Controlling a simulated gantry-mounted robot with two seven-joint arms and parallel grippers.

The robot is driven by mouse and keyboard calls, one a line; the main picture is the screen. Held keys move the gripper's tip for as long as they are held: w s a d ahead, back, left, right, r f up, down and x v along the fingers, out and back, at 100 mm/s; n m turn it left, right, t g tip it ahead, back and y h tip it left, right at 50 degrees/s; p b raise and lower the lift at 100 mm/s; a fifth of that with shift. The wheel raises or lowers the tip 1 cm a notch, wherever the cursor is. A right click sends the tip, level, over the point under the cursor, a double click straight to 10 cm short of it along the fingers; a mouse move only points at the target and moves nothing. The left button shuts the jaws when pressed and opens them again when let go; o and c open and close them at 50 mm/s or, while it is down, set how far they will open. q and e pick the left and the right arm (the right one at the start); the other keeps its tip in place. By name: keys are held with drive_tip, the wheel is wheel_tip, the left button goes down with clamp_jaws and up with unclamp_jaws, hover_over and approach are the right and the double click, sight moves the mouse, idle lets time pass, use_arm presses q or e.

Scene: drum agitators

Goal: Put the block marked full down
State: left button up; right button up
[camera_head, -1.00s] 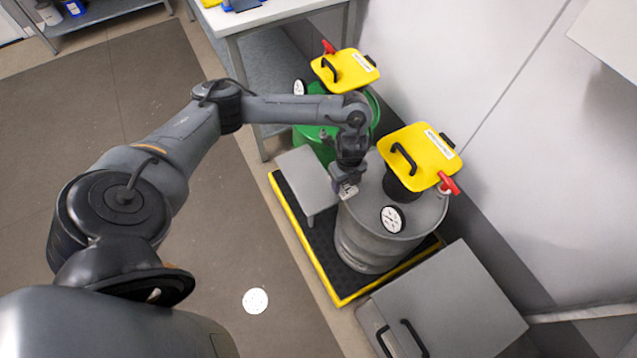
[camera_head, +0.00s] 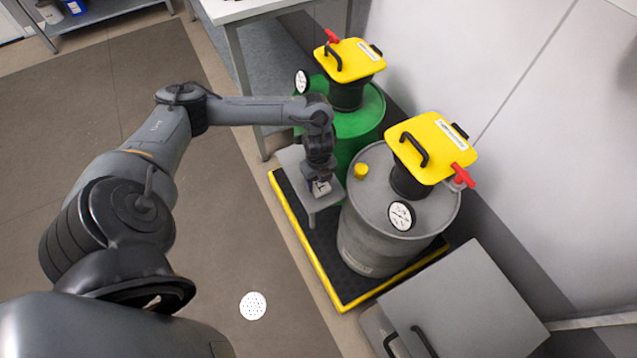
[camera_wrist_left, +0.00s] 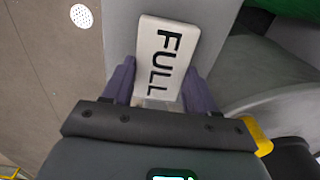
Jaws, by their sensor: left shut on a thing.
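The block marked FULL (camera_wrist_left: 165,60) is pale with black letters and sits between the two fingers of my left gripper (camera_wrist_left: 158,85) in the left wrist view. In the head view the left gripper (camera_head: 320,187) points down over a small grey stand (camera_head: 292,160), and a bit of the pale block (camera_head: 322,187) shows at its tips. Grey surface lies behind the block in the wrist view. I cannot tell whether the block touches the stand. My right gripper is out of view.
A grey drum (camera_head: 375,235) with a yellow-topped agitator (camera_head: 432,147) stands right of the stand, a yellow cap (camera_head: 361,171) on its lid. A green drum (camera_head: 365,125) stands behind. Both are on a black pallet with yellow edges (camera_head: 305,245). A grey cabinet (camera_head: 465,300) is in front.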

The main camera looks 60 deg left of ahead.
use_arm(q)
drive_tip(key=shift+f, duration=0.35)
drive_tip(key=shift+f, duration=0.1)
drive_tip(key=o, duration=1.1)
drive_tip(key=shift+c, duration=0.2)
